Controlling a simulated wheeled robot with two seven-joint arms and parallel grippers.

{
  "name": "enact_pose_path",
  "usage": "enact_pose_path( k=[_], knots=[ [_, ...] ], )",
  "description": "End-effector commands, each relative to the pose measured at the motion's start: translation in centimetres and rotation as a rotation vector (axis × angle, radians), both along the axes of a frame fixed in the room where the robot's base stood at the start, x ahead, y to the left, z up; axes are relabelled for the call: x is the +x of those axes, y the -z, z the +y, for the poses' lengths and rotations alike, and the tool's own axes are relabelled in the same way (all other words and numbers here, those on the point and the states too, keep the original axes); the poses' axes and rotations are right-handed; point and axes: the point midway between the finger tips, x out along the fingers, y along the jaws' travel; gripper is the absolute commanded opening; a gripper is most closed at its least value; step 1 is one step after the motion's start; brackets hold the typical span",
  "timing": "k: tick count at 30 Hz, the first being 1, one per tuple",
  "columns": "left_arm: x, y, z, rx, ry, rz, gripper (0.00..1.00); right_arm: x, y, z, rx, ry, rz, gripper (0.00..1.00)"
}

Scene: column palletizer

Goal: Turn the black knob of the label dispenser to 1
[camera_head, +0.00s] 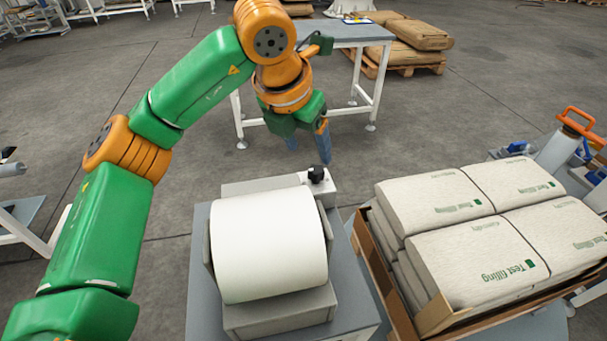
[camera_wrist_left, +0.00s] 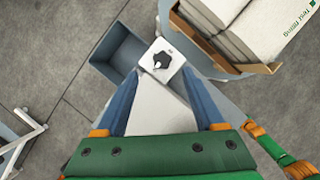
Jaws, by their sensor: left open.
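The label dispenser (camera_head: 240,187) holds a large white roll (camera_head: 268,245) on a grey stand. Its black knob (camera_head: 317,176) sits on a small pale panel at the dispenser's far right corner. In the left wrist view the knob (camera_wrist_left: 162,60) shows just beyond and between the fingertips. I cannot read any numbers around it. My left gripper (camera_head: 309,155) is open and empty, its blue fingers pointing down above and beyond the knob in the head view. It also shows in the left wrist view (camera_wrist_left: 162,76). The fingers appear apart from the knob. My right gripper is not in view.
An open carton (camera_head: 375,262) with stacked "Test filling" bags (camera_head: 480,250) stands close right of the dispenser. A grey-topped table (camera_head: 345,31) and a pallet of brown sacks (camera_head: 405,62) stand behind. An orange-handled device (camera_head: 575,122) is at far right. Floor left of the dispenser is clear.

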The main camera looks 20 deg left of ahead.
Motion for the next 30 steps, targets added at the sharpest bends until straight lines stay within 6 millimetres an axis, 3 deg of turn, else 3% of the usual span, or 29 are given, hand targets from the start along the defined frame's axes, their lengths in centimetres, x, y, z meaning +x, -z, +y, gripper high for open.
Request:
enact_pose_path(
  k=[12,20,27,28,30],
  knots=[
    [2.4,6.0,-0.5,0.000,0.000,0.003,0.70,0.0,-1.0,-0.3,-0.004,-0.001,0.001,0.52],
    [2.6,6.4,-0.5,-0.001,0.001,0.000,0.70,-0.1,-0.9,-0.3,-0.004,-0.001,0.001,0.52],
    [2.6,6.4,-0.5,-0.001,0.001,0.000,0.06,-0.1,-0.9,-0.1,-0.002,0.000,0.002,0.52],
    [2.6,6.4,-0.5,-0.001,0.001,0.000,0.00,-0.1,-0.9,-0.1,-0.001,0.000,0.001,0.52],
    [2.6,6.4,-0.6,-0.001,0.001,0.000,0.00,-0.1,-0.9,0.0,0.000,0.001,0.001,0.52]
  ],
)
